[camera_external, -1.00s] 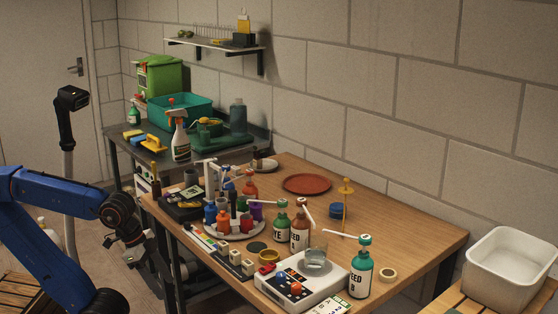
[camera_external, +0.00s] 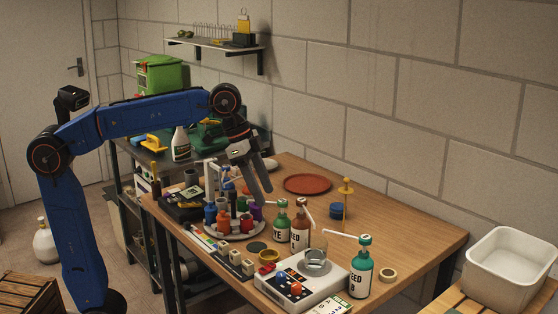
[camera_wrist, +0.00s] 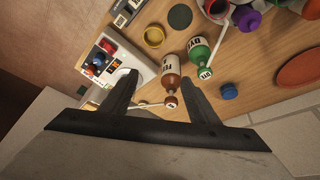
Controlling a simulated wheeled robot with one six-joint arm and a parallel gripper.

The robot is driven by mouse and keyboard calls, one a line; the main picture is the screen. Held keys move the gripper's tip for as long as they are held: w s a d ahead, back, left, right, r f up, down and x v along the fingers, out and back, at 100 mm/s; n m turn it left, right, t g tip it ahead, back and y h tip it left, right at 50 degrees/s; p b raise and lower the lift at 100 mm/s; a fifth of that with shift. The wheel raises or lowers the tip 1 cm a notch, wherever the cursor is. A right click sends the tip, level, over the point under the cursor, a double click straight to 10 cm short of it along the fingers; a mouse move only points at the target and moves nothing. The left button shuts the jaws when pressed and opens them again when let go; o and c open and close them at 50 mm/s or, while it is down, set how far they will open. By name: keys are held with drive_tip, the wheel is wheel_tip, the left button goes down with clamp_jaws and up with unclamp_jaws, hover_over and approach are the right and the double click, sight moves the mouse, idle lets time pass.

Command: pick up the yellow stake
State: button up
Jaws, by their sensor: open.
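I cannot make out the stake in the wrist view, where the blue stack (camera_wrist: 228,91) shows right of the fingers. My gripper (camera_external: 268,180) is open and empty, pointing down above the table, left of the stake and apart from it. In the wrist view its two dark fingers (camera_wrist: 160,80) are spread, with bottle tops visible beyond them.
Green-capped bottles (camera_external: 361,272) and a brown bottle (camera_external: 299,237) with long spouts stand in front of the stake. A white scale (camera_external: 310,285) is at the front. A red-brown plate (camera_external: 307,184) lies behind. Bare tabletop lies right of the stake.

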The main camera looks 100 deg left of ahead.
drive_tip(key=w+a+r, duration=0.5)
drive_tip(key=w+a, duration=0.1)
drive_tip(key=w, duration=0.4)
drive_tip(key=m, duration=0.2)
approach(346, 189)
drive_tip(key=shift+h, duration=0.3)
drive_tip(key=x, duration=0.2)
drive_tip(key=a+x, duration=0.1)
drive_tip(key=x, duration=0.5)
drive_tip(key=shift+a+f, duration=0.2)
drive_tip(key=shift+a, duration=0.05)
drive_tip(key=shift+d+x, duration=0.15)
drive_tip(key=shift+x, duration=1.35)
drive_tip(key=shift+d+x, duration=0.2)
drive_tip(key=shift+x, duration=1.25)
drive_tip(key=c, duration=1)
